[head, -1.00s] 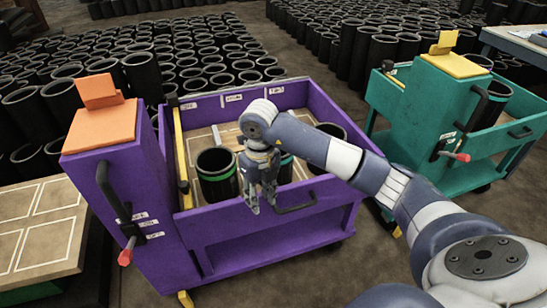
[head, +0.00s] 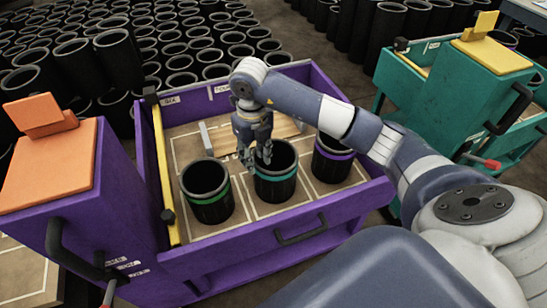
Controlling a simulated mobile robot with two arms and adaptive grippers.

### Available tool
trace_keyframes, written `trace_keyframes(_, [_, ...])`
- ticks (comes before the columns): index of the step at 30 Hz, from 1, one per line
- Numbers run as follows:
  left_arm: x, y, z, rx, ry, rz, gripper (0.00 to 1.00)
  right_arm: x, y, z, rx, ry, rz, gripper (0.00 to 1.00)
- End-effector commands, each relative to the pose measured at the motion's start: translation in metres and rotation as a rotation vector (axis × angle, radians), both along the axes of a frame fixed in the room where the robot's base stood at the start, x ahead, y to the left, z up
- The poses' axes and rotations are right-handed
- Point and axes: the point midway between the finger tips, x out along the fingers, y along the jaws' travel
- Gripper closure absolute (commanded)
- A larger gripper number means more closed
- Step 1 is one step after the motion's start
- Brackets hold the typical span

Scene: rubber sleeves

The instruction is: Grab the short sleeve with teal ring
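The short black sleeve with a teal ring (head: 276,177) stands upright in the purple cart, in the middle of a row of three. My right gripper (head: 259,158) points down at its far-left rim. The fingers look parted and overlap the sleeve's mouth in the picture; I cannot tell whether they touch it. A sleeve with a green ring (head: 208,201) stands to its left, and one with a purple ring (head: 333,156) to its right. My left gripper is out of view.
The purple cart's front wall (head: 300,224) and yellow side bar (head: 163,170) border the sleeves. A wooden piece and a grey block (head: 206,139) lie behind them. A teal cart (head: 452,100) stands at right. Many black sleeves (head: 180,62) cover the floor behind.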

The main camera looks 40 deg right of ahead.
Motion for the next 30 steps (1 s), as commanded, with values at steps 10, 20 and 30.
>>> trace_keyframes(10, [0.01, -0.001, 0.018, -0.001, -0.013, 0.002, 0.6, -0.001, 0.0, -0.05, 0.001, 0.003, 0.0, 0.68])
trace_keyframes(20, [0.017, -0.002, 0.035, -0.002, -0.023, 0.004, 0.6, -0.003, -0.004, -0.089, 0.002, 0.005, -0.001, 0.68])
trace_keyframes(30, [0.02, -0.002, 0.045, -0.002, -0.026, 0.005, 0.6, -0.002, -0.005, -0.104, 0.0, 0.001, 0.0, 0.68])
